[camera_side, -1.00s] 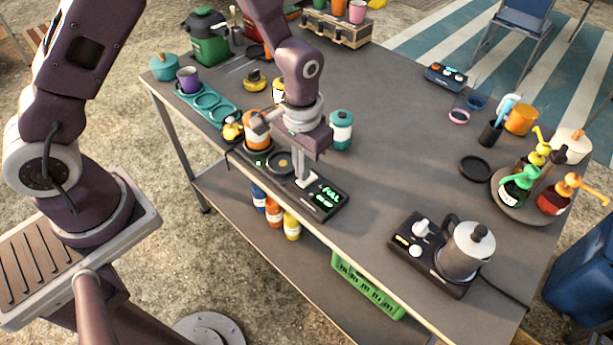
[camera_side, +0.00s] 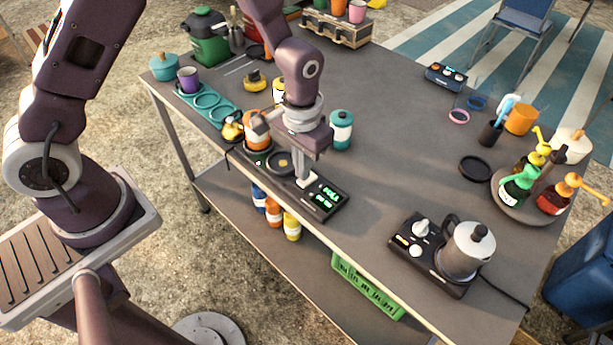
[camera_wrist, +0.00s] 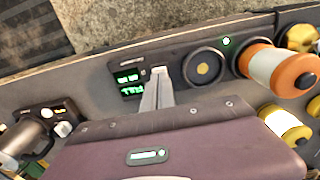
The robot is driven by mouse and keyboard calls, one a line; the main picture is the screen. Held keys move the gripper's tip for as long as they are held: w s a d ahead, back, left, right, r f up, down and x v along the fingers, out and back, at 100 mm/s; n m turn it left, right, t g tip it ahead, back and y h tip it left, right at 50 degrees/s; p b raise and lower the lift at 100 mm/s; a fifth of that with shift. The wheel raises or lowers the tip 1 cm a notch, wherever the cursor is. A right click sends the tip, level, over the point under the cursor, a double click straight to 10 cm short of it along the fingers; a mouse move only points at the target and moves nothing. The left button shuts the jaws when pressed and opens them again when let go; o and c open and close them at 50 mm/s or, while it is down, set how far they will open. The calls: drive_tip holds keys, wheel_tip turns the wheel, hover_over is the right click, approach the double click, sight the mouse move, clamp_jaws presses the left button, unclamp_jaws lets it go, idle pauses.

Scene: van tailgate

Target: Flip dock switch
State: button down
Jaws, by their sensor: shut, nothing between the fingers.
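The dock (camera_side: 325,203) is a long black unit near the table's front edge, with green lit displays at its right end in the side view. It also shows in the wrist view (camera_wrist: 185,68), with a round empty socket and a small green light. A pale switch (camera_side: 307,181) stands on it beside the displays. My gripper (camera_side: 304,178) points down with its fingers shut at the switch, touching or very close to it. In the wrist view the fingertips (camera_wrist: 158,78) meet at the pale switch and partly hide it. Which way the switch is set cannot be told.
An orange-and-white canister (camera_side: 257,130) stands at the dock's left end, and a teal-and-white one (camera_side: 341,130) stands behind my gripper. A black burner unit (camera_side: 408,248) with a metal pot (camera_side: 466,250) is to the right. The middle of the table is clear.

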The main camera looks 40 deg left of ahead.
drive_tip(key=shift+f, duration=0.9)
idle(0.6)
drive_tip(key=shift+r, duration=3.5)
drive_tip(key=s+a+r+t, duration=0.2)
drive_tip(key=s+r, duration=0.2)
drive_tip(key=r, duration=0.4)
drive_tip(key=s+a+r+t, duration=0.1)
drive_tip(key=s+a+r, duration=0.25)
drive_tip(key=r, duration=0.55)
drive_tip(key=s+a+r+t, duration=0.1)
drive_tip(key=s+r+t, duration=0.1)
drive_tip(key=s, duration=1)
drive_tip(key=shift+a+r+t, duration=0.3)
drive_tip(key=shift+r, duration=0.6)
